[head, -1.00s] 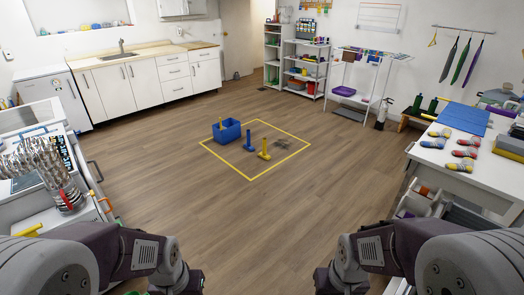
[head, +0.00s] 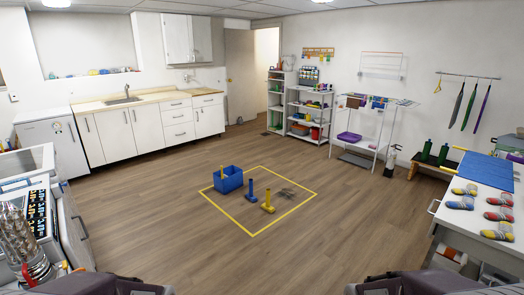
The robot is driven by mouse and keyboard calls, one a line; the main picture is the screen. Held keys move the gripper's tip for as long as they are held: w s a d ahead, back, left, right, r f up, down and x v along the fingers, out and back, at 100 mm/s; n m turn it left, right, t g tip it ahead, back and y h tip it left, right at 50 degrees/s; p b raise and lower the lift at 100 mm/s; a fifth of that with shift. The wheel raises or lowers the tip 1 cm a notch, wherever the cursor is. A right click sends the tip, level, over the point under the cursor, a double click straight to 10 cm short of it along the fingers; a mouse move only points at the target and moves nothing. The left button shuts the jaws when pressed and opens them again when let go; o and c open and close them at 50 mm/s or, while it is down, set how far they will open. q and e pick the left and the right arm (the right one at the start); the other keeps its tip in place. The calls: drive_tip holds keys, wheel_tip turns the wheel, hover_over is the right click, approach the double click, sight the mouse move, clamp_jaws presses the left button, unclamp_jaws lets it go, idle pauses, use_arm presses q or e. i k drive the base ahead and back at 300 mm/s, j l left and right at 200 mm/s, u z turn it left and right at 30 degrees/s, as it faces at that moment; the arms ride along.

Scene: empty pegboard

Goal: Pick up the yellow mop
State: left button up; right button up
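A small yellow upright tool with a flat base (head: 268,201), which looks like the yellow mop, stands on the wood floor inside a yellow taped square (head: 303,208). A similar blue tool (head: 251,193) stands just to its left. A blue bucket (head: 229,183) is further left on the tape's left part, with a yellow stick (head: 222,173) rising from it. Only parts of my arms show at the bottom edge, far from these things. Both grippers are out of the picture.
Dark dirt (head: 289,194) marks the floor right of the yellow tool. Open floor surrounds the square. A counter with a sink (head: 125,98) lines the back left. Shelves (head: 309,112) and a rack (head: 370,125) stand behind. A white table (head: 473,219) with socks is at the right.

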sight(267, 206)
drive_tip(key=i, duration=2.7)
drive_tip(key=i+l+u, duration=0.1)
drive_tip(key=i, duration=1.25)
drive_tip(key=i+l+u, duration=0.2)
drive_tip(key=i, duration=0.25)
drive_tip(key=i+u, duration=0.15)
drive_tip(key=i, duration=0.3)
drive_tip(key=i+l+u, duration=0.2)
drive_tip(key=i, duration=0.2)
